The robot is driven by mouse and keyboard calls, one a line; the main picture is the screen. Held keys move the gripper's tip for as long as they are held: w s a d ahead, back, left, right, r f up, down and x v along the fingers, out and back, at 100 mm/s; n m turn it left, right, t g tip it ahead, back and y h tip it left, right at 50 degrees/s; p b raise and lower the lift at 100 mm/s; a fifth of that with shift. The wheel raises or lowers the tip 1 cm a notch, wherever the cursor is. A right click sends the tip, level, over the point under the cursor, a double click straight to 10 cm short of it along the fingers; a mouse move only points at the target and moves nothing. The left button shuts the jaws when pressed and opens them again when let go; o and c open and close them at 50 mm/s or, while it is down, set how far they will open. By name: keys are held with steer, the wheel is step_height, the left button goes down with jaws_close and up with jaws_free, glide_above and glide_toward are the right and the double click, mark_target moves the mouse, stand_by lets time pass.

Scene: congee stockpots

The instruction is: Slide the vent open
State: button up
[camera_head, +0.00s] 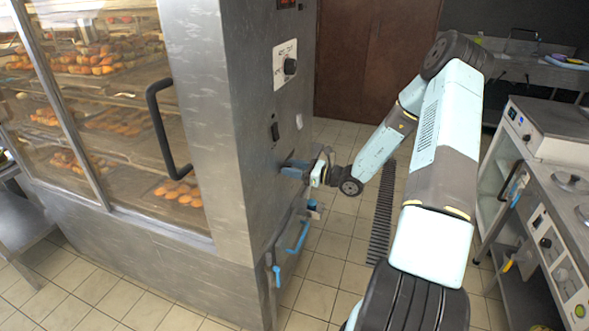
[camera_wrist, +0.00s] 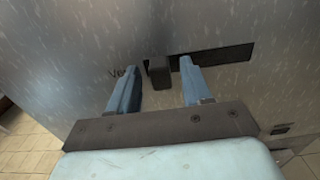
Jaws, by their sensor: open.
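The vent slider is a small dark knob (camera_wrist: 159,72) at the left end of a dark horizontal slot (camera_wrist: 222,61) on the steel side panel, in the wrist view. A partly covered label beginning "Ve" (camera_wrist: 119,73) is just left of it. My gripper (camera_wrist: 158,75) is open, with one blue finger on each side of the knob. A gap shows between the knob and each finger; I cannot tell whether the tips touch the panel. In the head view my gripper (camera_head: 288,169) is at the cabinet's side panel and hides the vent.
The steel cabinet (camera_head: 238,130) has glass doors with trays of baked goods and a black handle (camera_head: 166,130). A dial (camera_head: 290,66) and a switch (camera_head: 275,131) sit above my gripper. Blue handles (camera_head: 298,236) are below it. Tiled floor (camera_head: 335,245) lies between the cabinet and the right counter.

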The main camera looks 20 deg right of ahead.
steer(key=shift+c, duration=0.2)
jaws_close()
stand_by(0.4)
